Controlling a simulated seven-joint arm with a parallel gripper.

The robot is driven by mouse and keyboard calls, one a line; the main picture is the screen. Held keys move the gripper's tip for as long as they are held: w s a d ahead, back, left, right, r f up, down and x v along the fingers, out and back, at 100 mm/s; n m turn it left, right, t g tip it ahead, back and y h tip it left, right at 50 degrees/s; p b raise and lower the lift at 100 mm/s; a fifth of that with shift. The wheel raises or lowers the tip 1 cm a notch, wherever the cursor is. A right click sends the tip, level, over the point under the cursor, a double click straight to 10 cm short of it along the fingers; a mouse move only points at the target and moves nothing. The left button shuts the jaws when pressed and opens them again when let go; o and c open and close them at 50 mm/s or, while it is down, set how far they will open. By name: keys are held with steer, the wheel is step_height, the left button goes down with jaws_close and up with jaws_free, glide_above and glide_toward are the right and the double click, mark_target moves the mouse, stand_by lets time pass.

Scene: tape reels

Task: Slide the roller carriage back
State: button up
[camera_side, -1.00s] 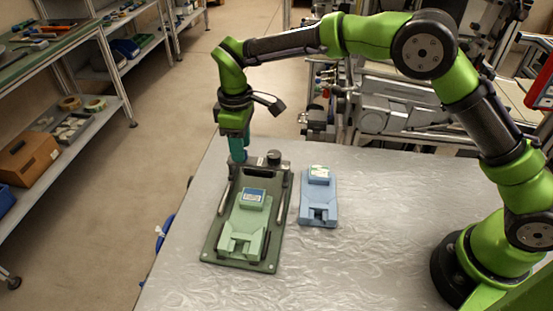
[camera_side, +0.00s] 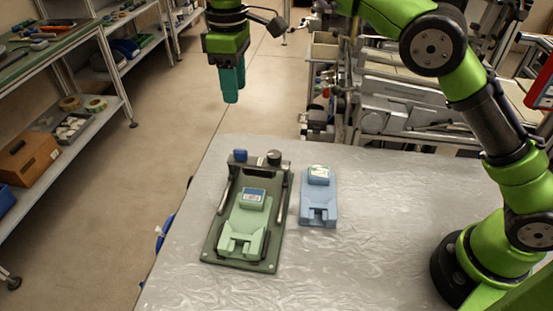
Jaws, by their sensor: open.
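A dark green base plate (camera_side: 212,247) lies on the grey table, with rods along its sides. A dark crosspiece (camera_side: 258,168), seemingly the roller carriage, sits at its far end. It carries a blue knob (camera_side: 240,156) on the left and a round black knob (camera_side: 274,158) on the right. A light green cassette (camera_side: 245,224) with a blue label lies on the plate, in front of the crosspiece. My gripper (camera_side: 231,98) has teal fingers and points down, well above the blue knob and apart from everything. It is open and empty; the finger gap is hard to see from here.
A blue cassette (camera_side: 318,200) lies on the table (camera_side: 400,220) just right of the plate. The table is clear between it and my arm's base. Shelves (camera_side: 100,115) stand at the left, off the table, and machinery (camera_side: 400,105) stands behind it.

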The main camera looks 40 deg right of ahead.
steer(key=shift+r, duration=0.9)
steer(key=s+d+f+m+t+y, duration=0.1)
steer(key=s+d+m+t, duration=0.2)
steer(key=s+d+m, duration=0.3)
steer(key=s+d+f+m+t+y, duration=0.1)
steer(key=s+d+m+t, duration=0.3)
steer(key=s+d, duration=0.9)
steer(key=s+m, duration=0.2)
steer(key=s, duration=0.4)
steer(key=shift+d+f+m, duration=0.2)
steer(key=shift+d+m, duration=0.1)
steer(key=shift+m, duration=0.1)
